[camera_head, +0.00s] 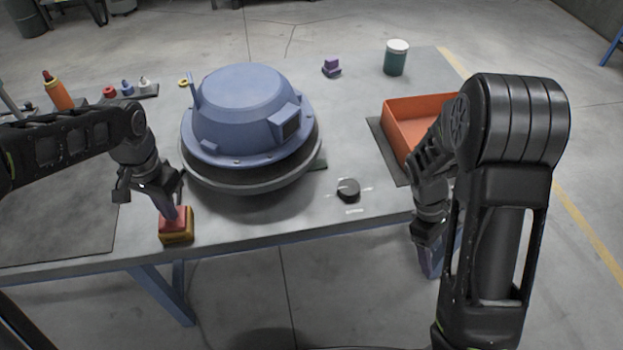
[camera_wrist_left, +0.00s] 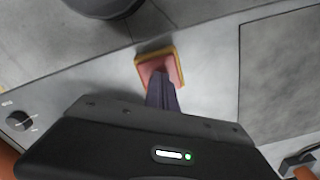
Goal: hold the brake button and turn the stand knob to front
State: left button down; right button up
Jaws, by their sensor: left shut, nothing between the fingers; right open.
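The brake button (camera_head: 175,232) is a red cap on a yellow base near the front edge of the table. My left gripper (camera_head: 178,216) is shut and empty, its fingertips down at the red cap. The left wrist view shows the fingers over the button (camera_wrist_left: 146,68); contact looks likely but pressing depth cannot be told. The stand knob (camera_head: 348,190) is black and round, with white marks around it, right of the hood. It also shows in the left wrist view (camera_wrist_left: 18,121). My right gripper (camera_head: 430,258) is open, beyond the table's front edge, right of the knob and partly hidden by my arm.
A blue hood (camera_head: 245,110) sits on a dark round stand (camera_head: 250,180) mid-table. An orange bin (camera_head: 408,112) is at the right, partly behind my right arm. A green jar (camera_head: 396,60) and purple part (camera_head: 331,67) stand behind. Bare table surrounds the knob.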

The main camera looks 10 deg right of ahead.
notch_tip(320, 180, up, 5)
jog(key=d, duration=0.3)
notch_tip(320, 180, up, 16)
jog(key=n+t+y, duration=0.2)
jog(key=t+y, duration=0.1)
jog(key=t, duration=0.1)
send_over(349, 187)
jog(key=shift+f, duration=0.1)
notch_tip(349, 187, down, 12)
jog(key=shift+f, duration=0.1)
jog(key=shift+c, duration=0.4)
